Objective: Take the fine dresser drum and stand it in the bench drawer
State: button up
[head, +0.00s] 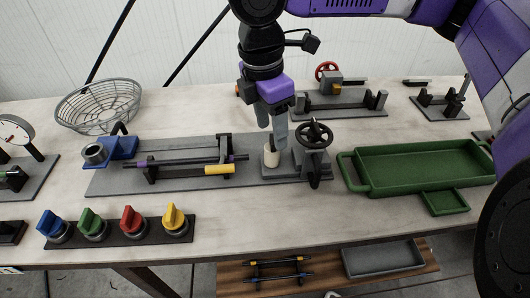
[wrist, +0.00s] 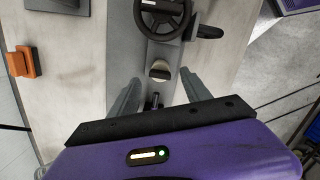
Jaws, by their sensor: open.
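A short cream cylinder (head: 271,156), which looks like the dresser drum, stands upright on the grey machine base beside a black handwheel (head: 314,134). I cannot read any mark showing that it is the fine one. My gripper (head: 272,130) points down just above it, fingers apart and empty. In the wrist view the cylinder (wrist: 160,70) shows just ahead of the gap between my fingertips (wrist: 160,92). The bench drawer (head: 228,273) is open below the bench's front edge, with a small rod rack (head: 279,268) and a grey tray (head: 384,260) in it.
A green tray (head: 415,165) lies right of the handwheel. A rod fixture (head: 180,164) with a yellow handle is to the left. Several coloured knobs (head: 130,220) line the front left. A wire basket (head: 98,105) and another fixture (head: 340,104) stand behind.

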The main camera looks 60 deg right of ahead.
aim_at(271, 139)
jog(key=f, duration=0.6)
jog(key=shift+s+d+f, duration=0.1)
jog(key=shift+d+f, duration=0.1)
jog(key=shift+f, duration=0.1)
jog(key=shift+c, duration=0.5)
grip_shut()
